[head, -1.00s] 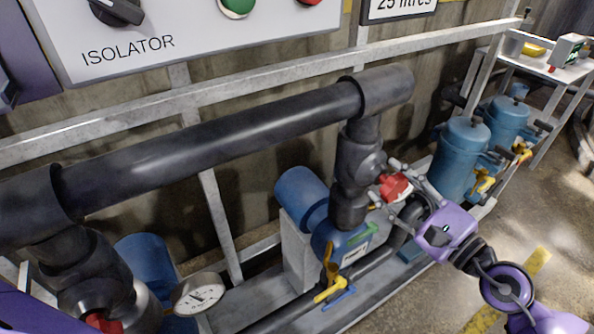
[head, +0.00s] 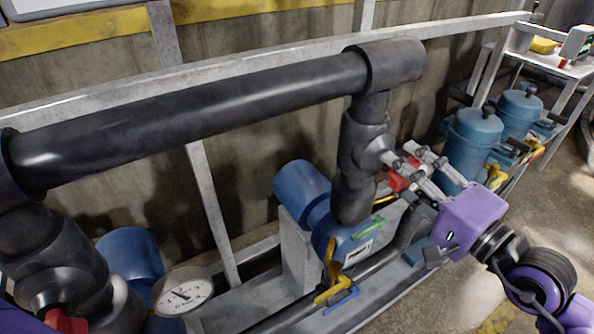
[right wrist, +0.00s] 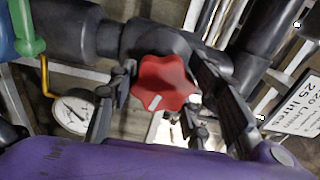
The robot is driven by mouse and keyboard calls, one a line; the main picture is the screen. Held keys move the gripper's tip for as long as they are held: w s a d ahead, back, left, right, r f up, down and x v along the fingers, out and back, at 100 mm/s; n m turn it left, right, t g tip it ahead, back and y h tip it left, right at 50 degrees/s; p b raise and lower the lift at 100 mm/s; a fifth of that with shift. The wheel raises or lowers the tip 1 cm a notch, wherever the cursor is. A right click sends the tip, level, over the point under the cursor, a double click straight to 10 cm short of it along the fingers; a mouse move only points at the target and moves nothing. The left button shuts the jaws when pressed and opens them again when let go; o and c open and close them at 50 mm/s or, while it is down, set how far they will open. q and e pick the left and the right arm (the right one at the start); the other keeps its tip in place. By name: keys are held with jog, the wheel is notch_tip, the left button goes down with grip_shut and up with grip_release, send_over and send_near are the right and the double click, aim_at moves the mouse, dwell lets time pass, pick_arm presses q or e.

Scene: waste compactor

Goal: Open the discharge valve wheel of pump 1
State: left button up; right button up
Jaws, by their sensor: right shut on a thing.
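The red valve wheel (head: 399,181) sits on the side of the black vertical pipe above the right-hand blue pump (head: 342,240). It also shows in the right wrist view (right wrist: 163,87), with a white mark near its lower left edge. My right gripper (head: 408,170) comes in from the right and is shut on this wheel, one finger on each side. In the head view the fingers partly hide the wheel. Another red wheel (head: 65,321) shows at the lower left, on the other pipe. My left gripper is not in view.
A thick black pipe (head: 190,118) crosses above the pumps. A round gauge (head: 183,292) stands at the lower left. Yellow and blue levers (head: 333,285) are below the pump. Blue canisters (head: 472,143) stand to the right. Open floor lies at the right.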

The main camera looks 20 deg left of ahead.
jog(key=shift+f+n+b, duration=0.3)
jog(key=shift+n+b, duration=0.2)
jog(key=shift+n, duration=0.2)
jog(key=shift+r+n+b, duration=0.15)
jog(key=shift+n+b, duration=0.3)
jog(key=shift+n, duration=0.15)
jog(key=shift+w+d, duration=0.1)
jog(key=o, duration=1.2)
jog(key=shift+r, duration=0.1)
jog(key=shift+c, duration=0.2)
jog(key=shift+d, duration=0.1)
jog(key=v, duration=1.2)
